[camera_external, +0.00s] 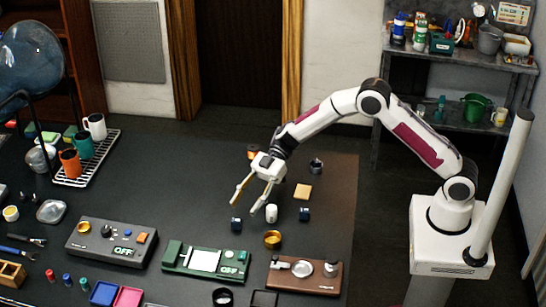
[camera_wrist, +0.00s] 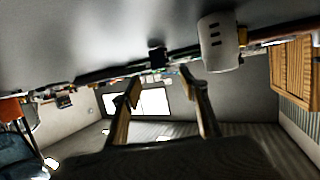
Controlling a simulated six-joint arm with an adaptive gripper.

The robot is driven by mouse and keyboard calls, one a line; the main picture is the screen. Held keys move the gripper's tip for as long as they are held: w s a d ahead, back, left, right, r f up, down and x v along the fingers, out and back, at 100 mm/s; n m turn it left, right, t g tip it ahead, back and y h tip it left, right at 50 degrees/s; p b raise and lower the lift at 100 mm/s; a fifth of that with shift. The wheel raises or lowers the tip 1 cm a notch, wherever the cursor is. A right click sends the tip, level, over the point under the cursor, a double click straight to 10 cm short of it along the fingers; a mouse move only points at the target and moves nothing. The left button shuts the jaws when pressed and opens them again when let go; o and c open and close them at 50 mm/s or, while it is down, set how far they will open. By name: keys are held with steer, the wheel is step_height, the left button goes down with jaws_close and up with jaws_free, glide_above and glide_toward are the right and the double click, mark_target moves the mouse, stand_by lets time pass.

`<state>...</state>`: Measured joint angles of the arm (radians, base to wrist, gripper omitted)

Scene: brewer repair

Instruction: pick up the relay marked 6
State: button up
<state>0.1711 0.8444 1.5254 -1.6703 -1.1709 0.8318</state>
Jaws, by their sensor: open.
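No number 6 can be read, so I cannot tell which part is the relay marked 6. Small loose parts lie on the dark table: a dark blue block (camera_external: 236,224), a white cylinder (camera_external: 271,214) and another dark blue block (camera_external: 304,214). My gripper (camera_external: 244,208) is open and empty, its fingers angled down and left above the table, close to the left block and the white cylinder. In the wrist view, tilted upside down, my gripper (camera_wrist: 160,83) points towards a dark block (camera_wrist: 157,57). The white cylinder (camera_wrist: 219,43) with dark slots is right of it.
A gold ring (camera_external: 272,240), wooden square (camera_external: 303,191) and dark ring (camera_external: 316,166) lie nearby. A grey panel (camera_external: 90,244), green panel (camera_external: 176,262) and brown board (camera_external: 290,282) line the front. Mugs stand on a rack (camera_external: 110,150) at left. The table's middle is clear.

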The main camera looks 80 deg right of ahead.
mark_target(236, 219)
steer(key=shift+x, duration=2.15)
steer(key=shift+s, duration=0.15)
steer(key=c, duration=1.1)
